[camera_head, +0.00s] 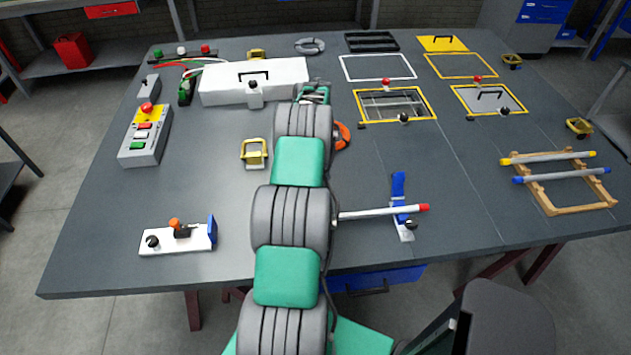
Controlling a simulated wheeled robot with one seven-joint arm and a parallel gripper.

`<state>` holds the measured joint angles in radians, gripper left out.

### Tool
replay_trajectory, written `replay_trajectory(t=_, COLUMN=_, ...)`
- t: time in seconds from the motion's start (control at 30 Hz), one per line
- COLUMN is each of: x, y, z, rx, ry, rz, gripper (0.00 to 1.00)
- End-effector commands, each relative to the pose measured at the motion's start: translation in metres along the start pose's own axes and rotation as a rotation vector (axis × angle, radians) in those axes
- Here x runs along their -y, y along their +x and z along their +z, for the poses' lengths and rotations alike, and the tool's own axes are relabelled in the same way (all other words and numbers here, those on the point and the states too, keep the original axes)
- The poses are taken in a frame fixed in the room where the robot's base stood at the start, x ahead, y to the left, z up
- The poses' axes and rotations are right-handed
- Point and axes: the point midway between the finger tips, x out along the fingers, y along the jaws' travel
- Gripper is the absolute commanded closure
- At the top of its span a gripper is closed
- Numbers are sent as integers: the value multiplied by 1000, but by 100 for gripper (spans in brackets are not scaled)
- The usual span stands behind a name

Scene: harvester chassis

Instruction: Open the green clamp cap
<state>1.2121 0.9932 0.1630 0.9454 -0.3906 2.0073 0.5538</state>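A small green part with dark edges (185,89), possibly the clamp, stands upright at the left end of the white box; its cap cannot be made out clearly. A row of small knobs behind it includes a green one (157,53), a white one and a red one. I cannot tell which green part is the clamp cap. My grey and green arm reaches up the middle of the table. My gripper (314,93) seems to be the green end beyond the last grey joint, right of the white box and apart from these green parts. Its fingers are too small and partly hidden to read.
The white box (225,86) with a black handle lies between my gripper and the left green part. Red, white and green wires curve there. A button box (146,135) stands at left. Framed hatches (394,121) lie right.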

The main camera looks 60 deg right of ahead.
Motion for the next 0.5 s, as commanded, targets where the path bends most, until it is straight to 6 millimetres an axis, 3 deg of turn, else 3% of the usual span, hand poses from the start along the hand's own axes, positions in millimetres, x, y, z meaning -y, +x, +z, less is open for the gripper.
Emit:
replay_trajectory(t=0.17, x=-2, y=-6, z=9, rx=0, ry=-1, rz=1, gripper=57)
replay_trajectory(t=0.3, x=-10, y=-25, z=32, rx=-2, ry=0, rz=0, gripper=57)
replay_trajectory(t=0.37, x=-10, y=-17, z=33, rx=-2, ry=0, rz=0, gripper=57)
replay_trajectory(t=0.5, x=-16, y=-14, z=59, rx=-3, ry=0, rz=0, gripper=57)
